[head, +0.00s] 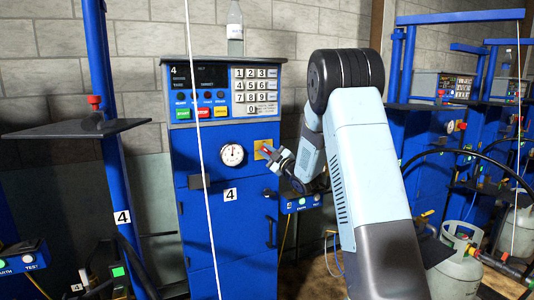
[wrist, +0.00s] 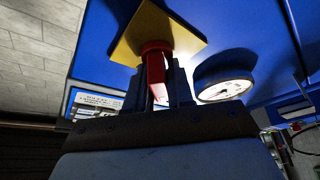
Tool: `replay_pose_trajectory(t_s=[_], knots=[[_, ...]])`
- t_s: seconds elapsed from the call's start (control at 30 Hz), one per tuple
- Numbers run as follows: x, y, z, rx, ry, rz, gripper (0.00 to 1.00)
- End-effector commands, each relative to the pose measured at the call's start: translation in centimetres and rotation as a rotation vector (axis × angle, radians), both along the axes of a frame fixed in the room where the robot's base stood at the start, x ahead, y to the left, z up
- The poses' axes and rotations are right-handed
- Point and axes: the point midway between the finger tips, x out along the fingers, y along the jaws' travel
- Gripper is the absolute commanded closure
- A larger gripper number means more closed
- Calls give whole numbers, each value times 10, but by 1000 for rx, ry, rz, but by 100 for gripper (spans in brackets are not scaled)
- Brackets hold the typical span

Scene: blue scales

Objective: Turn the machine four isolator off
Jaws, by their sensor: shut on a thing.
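Machine four is a blue cabinet (head: 223,210) with a "4" label, standing left of centre in the head view. Its isolator is a red handle (wrist: 155,68) on a yellow square plate (wrist: 158,30); the plate also shows in the head view (head: 262,149). My gripper (wrist: 160,88) is shut on the red handle, with a dark finger on each side of it. In the head view my gripper (head: 276,158) reaches the plate from the right, and the handle is mostly hidden there. The handle's exact turn angle is hard to tell.
A round gauge (head: 232,154) sits just left of the isolator, and a keypad panel (head: 225,92) is above. A bottle (head: 235,30) stands on top. A grey gas cylinder (head: 458,262) and more blue machines (head: 440,130) are at right.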

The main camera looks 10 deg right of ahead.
Motion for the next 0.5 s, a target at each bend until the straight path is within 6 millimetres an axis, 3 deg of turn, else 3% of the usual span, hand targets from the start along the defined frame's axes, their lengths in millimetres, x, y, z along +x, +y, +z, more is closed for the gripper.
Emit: replay_pose_trajectory(t_s=[0.5], knots=[[-1, 4, -4, -466, -90, 4, 100]])
